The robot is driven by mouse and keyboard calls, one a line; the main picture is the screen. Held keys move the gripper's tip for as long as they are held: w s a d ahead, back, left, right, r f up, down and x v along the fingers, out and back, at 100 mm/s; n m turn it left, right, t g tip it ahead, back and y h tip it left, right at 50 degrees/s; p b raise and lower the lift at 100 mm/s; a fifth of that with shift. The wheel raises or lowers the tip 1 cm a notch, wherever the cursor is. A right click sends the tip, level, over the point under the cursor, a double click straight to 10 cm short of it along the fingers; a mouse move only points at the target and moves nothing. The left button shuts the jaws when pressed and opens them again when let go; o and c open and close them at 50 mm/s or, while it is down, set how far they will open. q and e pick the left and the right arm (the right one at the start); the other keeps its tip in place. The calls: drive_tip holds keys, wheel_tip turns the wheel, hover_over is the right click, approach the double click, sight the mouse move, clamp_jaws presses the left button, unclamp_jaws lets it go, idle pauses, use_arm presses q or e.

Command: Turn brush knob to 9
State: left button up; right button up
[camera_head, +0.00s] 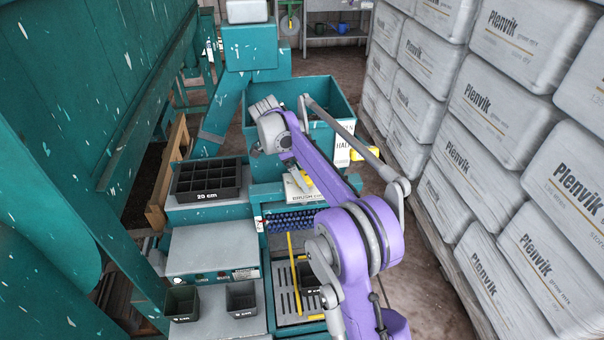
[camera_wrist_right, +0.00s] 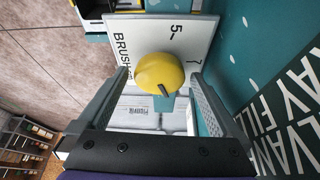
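The brush knob (camera_wrist_right: 160,72) is round and yellow with a dark pointer mark, on a white panel (camera_wrist_right: 118,30) lettered BRUSH. A 5 shows on the dial above it; no 9 is readable. My right gripper (camera_wrist_right: 159,76) is open in the right wrist view, with one finger on each side of the knob and gaps beside it. Whether the fingers touch it is unclear. In the head view the BRUSH panel (camera_head: 304,194) shows beside my purple right arm, which partly covers it, with a bit of yellow by it. My left gripper is out of view.
A teal hopper (camera_head: 342,100) stands behind the panel. A black cell tray (camera_head: 207,182) and small dark pots (camera_head: 182,302) sit on the machine at left. Blue brush bristles (camera_head: 292,220) lie below the panel. Stacked Plenvik bags (camera_head: 500,110) line the right side, across a strip of floor.

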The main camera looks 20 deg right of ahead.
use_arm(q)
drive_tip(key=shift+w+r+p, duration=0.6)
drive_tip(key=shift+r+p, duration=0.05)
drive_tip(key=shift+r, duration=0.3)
use_arm(e)
drive_tip(key=v, duration=1)
drive_tip(key=shift+r, duration=0.4)
drive_tip(key=shift+w+a, duration=0.1)
drive_tip(key=s+a+n+t+y, duration=0.2)
drive_tip(key=s+a+n+t, duration=0.15)
drive_tip(key=s+n, duration=0.9)
drive_tip(key=s+a+f+n+t+y, duration=0.1)
drive_tip(key=s+f+n, duration=0.3)
drive_tip(key=s, duration=0.5)
drive_tip(key=s+a+f+n+t+y, duration=0.1)
drive_tip(key=s+f+n+t, duration=0.2)
drive_tip(key=s+f+n, duration=0.2)
drive_tip(key=s+f, duration=0.3)
drive_tip(key=s, duration=0.1)
drive_tip(key=shift+s, duration=0.35)
